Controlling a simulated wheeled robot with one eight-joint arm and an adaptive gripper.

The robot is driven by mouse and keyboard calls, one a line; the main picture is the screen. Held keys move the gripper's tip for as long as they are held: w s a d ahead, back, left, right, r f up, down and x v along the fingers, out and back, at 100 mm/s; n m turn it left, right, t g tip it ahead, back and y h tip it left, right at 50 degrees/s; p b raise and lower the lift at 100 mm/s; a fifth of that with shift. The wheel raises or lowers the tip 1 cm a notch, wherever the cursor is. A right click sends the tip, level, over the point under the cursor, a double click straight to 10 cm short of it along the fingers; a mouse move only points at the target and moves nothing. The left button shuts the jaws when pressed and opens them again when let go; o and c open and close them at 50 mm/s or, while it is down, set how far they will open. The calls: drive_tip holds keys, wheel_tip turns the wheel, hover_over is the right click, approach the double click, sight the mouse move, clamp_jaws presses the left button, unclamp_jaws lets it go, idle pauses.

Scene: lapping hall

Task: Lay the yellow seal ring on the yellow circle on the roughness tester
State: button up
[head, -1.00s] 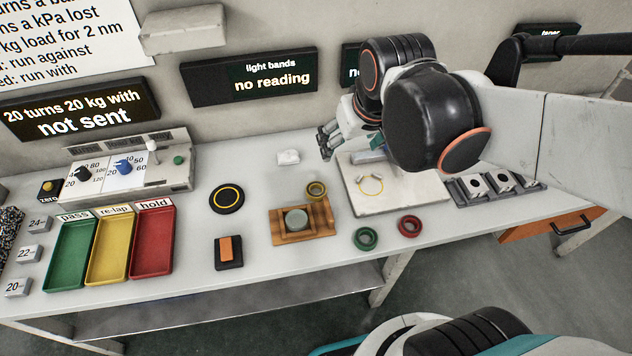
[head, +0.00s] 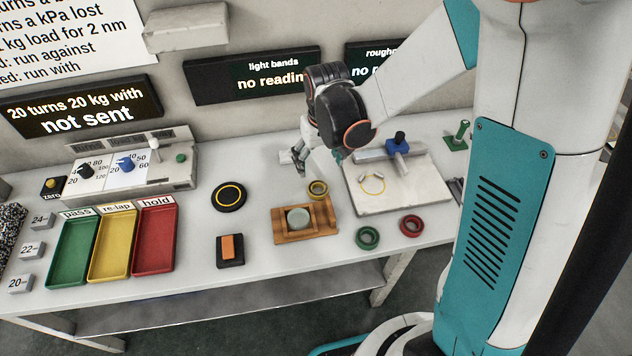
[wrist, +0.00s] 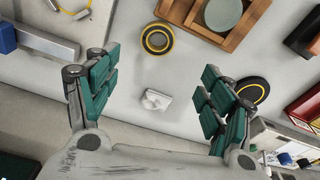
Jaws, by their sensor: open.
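The yellow seal ring (head: 318,190) lies on the bench at the back right edge of a wooden fixture. It also shows in the wrist view (wrist: 157,39), dark with a yellow band. The roughness tester (head: 412,198) is a pale plate with a blue-knobbed bar at its back. Its yellow circle (head: 373,185) is an empty outline on the plate, with small pale pieces at its edge. My gripper (head: 318,166) is open and empty above the bench, behind the ring. In the wrist view its teal fingers (wrist: 153,97) are spread around a white crumpled piece below, apart from the ring.
The wooden fixture (head: 283,236) holds a grey-green disc (head: 298,218). A green ring (head: 367,238) and a red ring (head: 411,226) lie in front of the tester. A black round pad (head: 229,197) and three coloured trays (head: 112,246) are to the left.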

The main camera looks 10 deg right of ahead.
drive_tip(key=b, duration=0.2)
hover_over(318, 191)
drive_tip(key=s, duration=0.1)
wheel_tip(318, 191, down, 8)
drive_tip(key=shift+a+r, duration=0.15)
drive_tip(key=shift+r, duration=0.1)
drive_tip(key=shift+w+f+b, duration=0.15)
drive_tip(key=shift+f+b, duration=0.55)
drive_tip(key=shift+f, duration=0.65)
drive_tip(key=shift+w+f+b, duration=0.15)
drive_tip(key=shift+f+b, duration=0.5)
drive_tip(key=shift+f, duration=0.65)
drive_tip(key=shift+r, duration=0.1)
drive_tip(key=shift+c, duration=0.5)
drive_tip(key=c, duration=1.2)
drive_tip(key=shift+o, duration=0.2)
drive_tip(key=shift+r, duration=0.1)
